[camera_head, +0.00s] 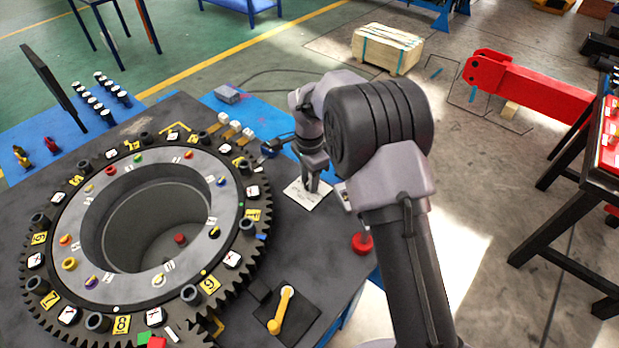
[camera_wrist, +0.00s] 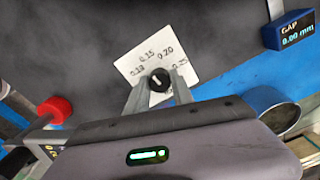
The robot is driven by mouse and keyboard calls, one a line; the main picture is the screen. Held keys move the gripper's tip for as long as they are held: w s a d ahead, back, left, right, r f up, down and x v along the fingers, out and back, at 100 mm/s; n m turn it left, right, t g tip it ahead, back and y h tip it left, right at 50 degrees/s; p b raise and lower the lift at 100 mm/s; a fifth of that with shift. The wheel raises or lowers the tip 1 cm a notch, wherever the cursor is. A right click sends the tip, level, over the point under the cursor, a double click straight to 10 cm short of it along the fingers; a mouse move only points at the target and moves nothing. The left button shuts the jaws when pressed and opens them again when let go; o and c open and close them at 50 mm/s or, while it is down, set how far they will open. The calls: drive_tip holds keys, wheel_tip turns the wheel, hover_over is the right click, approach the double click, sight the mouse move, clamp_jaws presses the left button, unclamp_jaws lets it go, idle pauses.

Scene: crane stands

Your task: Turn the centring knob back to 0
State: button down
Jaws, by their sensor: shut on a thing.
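A small black knob (camera_wrist: 158,82) with a white pointer line stands on a white plate (camera_wrist: 126,64) in the wrist view. The plate carries printed numbers, among them 0.15, 0.20 and 0.25; no 0 mark is visible. The pointer line is roughly upright in that view. My gripper (camera_wrist: 160,86) is shut on the knob, one finger on each side. In the head view my gripper (camera_head: 313,186) reaches down onto the white plate (camera_head: 297,199) on the dark table, and the knob is hidden by the fingers.
A large toothed ring (camera_head: 256,225) with numbered tags fills the table left of the plate. A red button (camera_head: 362,243) and a yellow lever (camera_head: 281,310) stand nearer. A blue display (camera_wrist: 289,30) reads GAP 0.00 mm.

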drive_tip(key=n+p, duration=0.1)
drive_tip(key=n, duration=0.2)
drive_tip(key=shift+r+p, duration=0.1)
drive_tip(key=shift+p, duration=0.25)
drive_tip(key=n+p, duration=0.2)
drive_tip(key=n, duration=0.3)
drive_tip(key=n+p, duration=0.1)
drive_tip(key=n, duration=0.3)
drive_tip(key=shift+n+p, duration=0.85)
drive_tip(key=shift+n, duration=1.35)
drive_tip(key=c, duration=1.1)
unclamp_jaws()
